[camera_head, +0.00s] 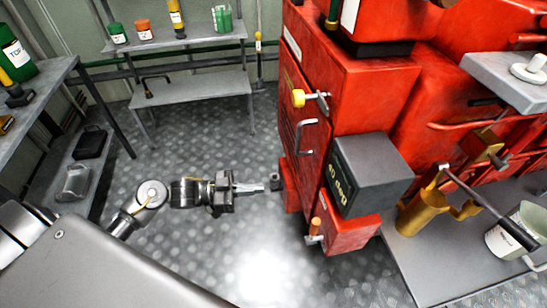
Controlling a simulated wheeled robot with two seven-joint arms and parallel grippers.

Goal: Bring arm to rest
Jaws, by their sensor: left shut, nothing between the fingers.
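My left gripper (250,188) is in the head view, at the end of my arm that comes in from the left. It points right, with its fingers together and nothing between them. It hangs over the metal floor (180,247). Its fingertips are close to the lower front of the red machine (340,95), near a small dark part (275,182); I cannot tell whether they touch. My right gripper does not show.
The red machine carries a grey box (372,165) and a door handle (300,137). A brass jack-like tool (425,207) and a white bucket (518,232) stand at the right. Shelves (190,92) and a bench (40,80) line the back and left. The floor between is clear.

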